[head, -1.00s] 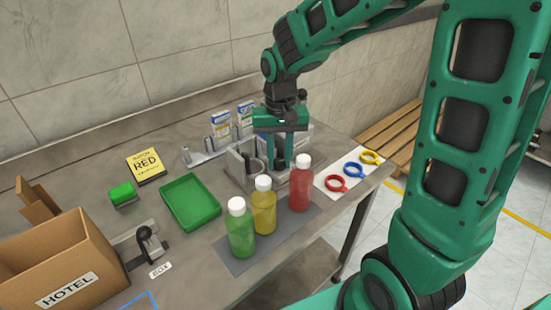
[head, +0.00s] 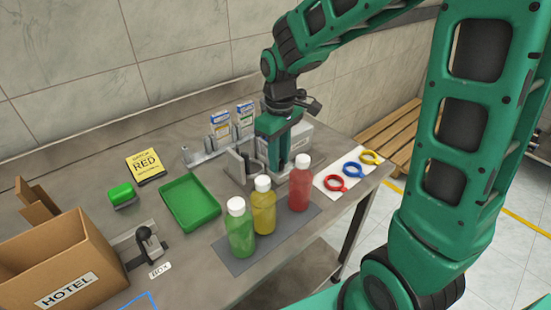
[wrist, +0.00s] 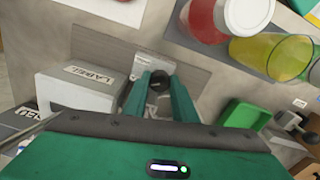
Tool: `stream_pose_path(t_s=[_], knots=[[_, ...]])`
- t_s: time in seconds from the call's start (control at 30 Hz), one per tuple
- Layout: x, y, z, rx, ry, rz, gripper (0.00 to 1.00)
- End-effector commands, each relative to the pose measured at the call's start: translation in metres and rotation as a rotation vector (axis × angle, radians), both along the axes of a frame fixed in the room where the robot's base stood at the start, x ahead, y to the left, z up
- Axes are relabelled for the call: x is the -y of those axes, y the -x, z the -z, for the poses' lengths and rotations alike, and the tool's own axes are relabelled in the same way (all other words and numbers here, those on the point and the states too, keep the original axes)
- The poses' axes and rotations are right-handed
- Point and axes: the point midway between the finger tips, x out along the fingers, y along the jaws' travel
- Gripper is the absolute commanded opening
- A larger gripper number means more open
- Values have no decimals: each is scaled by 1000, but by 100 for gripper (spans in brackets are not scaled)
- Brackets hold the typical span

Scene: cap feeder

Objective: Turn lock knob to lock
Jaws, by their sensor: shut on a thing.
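The lock knob (wrist: 158,80) is a small dark round knob in the wrist view, on the grey metal feeder fixture (wrist: 100,45). My gripper (wrist: 160,88) points down at it, with its two green fingers on either side of the knob, shut on it. In the head view my gripper (head: 279,162) is behind the red bottle, at the right end of the fixture (head: 238,165). The knob is hidden there by the fingers. I cannot read a lock mark on the fixture.
Red (head: 300,188), yellow (head: 264,208) and green (head: 240,232) bottles stand on a grey mat just in front. Coloured rings (head: 352,170) lie on a white sheet at right. A green tray (head: 190,202) and a cardboard box (head: 60,265) are at left.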

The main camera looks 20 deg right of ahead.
Motion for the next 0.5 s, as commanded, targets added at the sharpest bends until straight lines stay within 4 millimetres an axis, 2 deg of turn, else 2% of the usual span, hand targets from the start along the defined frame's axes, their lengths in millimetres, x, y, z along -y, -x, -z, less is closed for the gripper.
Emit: stream_pose_path(t_s=[0.5], knots=[[-2,-3,-2,9,-3,-83,2]])
